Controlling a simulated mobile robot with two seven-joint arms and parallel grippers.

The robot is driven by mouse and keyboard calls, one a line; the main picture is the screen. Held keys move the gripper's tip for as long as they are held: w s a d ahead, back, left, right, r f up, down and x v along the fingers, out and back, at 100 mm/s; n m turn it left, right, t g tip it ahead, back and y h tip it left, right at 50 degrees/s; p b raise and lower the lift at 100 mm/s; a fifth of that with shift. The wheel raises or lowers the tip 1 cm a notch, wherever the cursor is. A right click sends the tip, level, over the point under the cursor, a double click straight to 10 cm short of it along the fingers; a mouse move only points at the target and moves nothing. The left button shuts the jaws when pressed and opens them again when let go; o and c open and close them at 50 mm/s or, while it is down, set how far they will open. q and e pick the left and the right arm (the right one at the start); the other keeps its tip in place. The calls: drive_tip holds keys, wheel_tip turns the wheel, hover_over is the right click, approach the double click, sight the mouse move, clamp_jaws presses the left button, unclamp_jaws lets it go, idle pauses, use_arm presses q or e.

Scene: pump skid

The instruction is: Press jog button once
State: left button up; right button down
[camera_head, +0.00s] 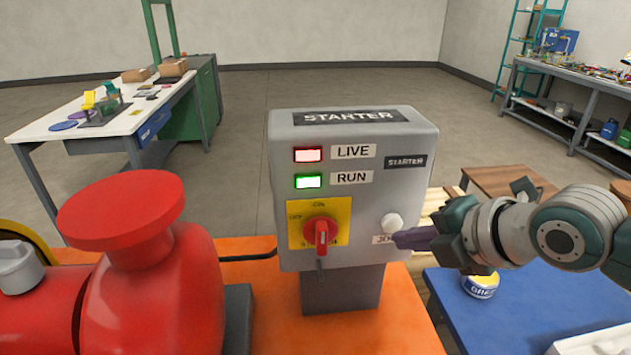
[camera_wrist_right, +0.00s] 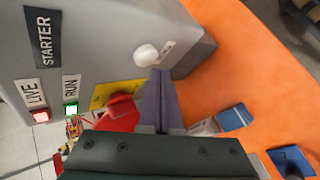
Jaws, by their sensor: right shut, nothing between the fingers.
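The grey starter box (camera_head: 350,150) stands on a post on the orange skid. Its white round jog button (camera_head: 392,223) is at the lower right of the front face, above a label (camera_head: 382,239) partly covered by my gripper. The button also shows in the right wrist view (camera_wrist_right: 146,55). My right gripper (camera_head: 399,240) comes in from the right, shut and empty. Its purple fingertips (camera_wrist_right: 158,76) are just below the button, close to the face; I cannot tell whether they touch it. My left gripper is out of view.
A red rotary switch (camera_head: 321,232) on a yellow plate sits left of the button. The RUN lamp (camera_head: 308,181) glows green above it; the LIVE lamp (camera_head: 308,155) is pinkish with a red rim. A red pump (camera_head: 145,265) stands at left, a blue table (camera_head: 530,310) at right.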

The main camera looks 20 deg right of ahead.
drive_tip(key=s+p, duration=0.1)
drive_tip(key=s, duration=0.1)
drive_tip(key=s+a+p, duration=0.1)
drive_tip(key=s+p, duration=0.1)
drive_tip(key=s, duration=0.1)
drive_tip(key=shift+a+p, duration=0.1)
drive_tip(key=shift+p, duration=0.2)
idle(0.7)
drive_tip(key=s+a+r+m+g, duration=0.1)
drive_tip(key=s+a+m+g, duration=0.2)
drive_tip(key=s+a+m, duration=0.45)
drive_tip(key=s+d+r+m+g+h, duration=0.1)
drive_tip(key=s+r+m+g+h, duration=0.3)
drive_tip(key=s+m, duration=0.8)
wheel_tip(320, 180, up, 27)
drive_tip(key=t+y+p, duration=0.1)
drive_tip(key=y+p, duration=0.1)
drive_tip(key=p, duration=2.3)
drive_tip(key=shift+w+m, duration=0.45)
